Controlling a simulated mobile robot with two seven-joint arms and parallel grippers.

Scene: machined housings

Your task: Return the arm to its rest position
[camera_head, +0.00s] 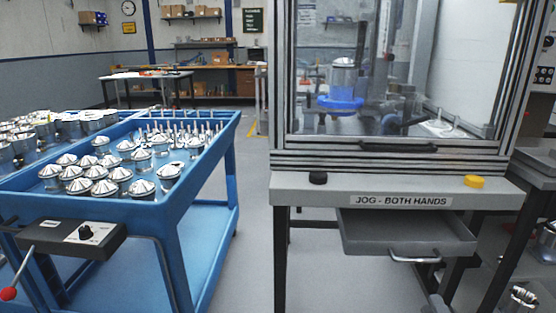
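A small grey rounded part (437,304) shows at the bottom edge, below the drawer handle, and looks like the tip of my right arm or gripper. Its fingers cannot be made out, so I cannot tell if it is open or holds anything. It appears apart from the machine's drawer (405,233). My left gripper and arm are not in view. A machined metal housing (343,76) stands upright on a blue round fixture (340,103) behind the machine's clear door (390,70).
A blue cart (215,150) on the left carries several domed metal housings (103,188) and upright pins. A control box (75,238) with a red-knobbed lever is on its front. The machine's ledge (330,188) has a black and a yellow button (474,181). Floor between is clear.

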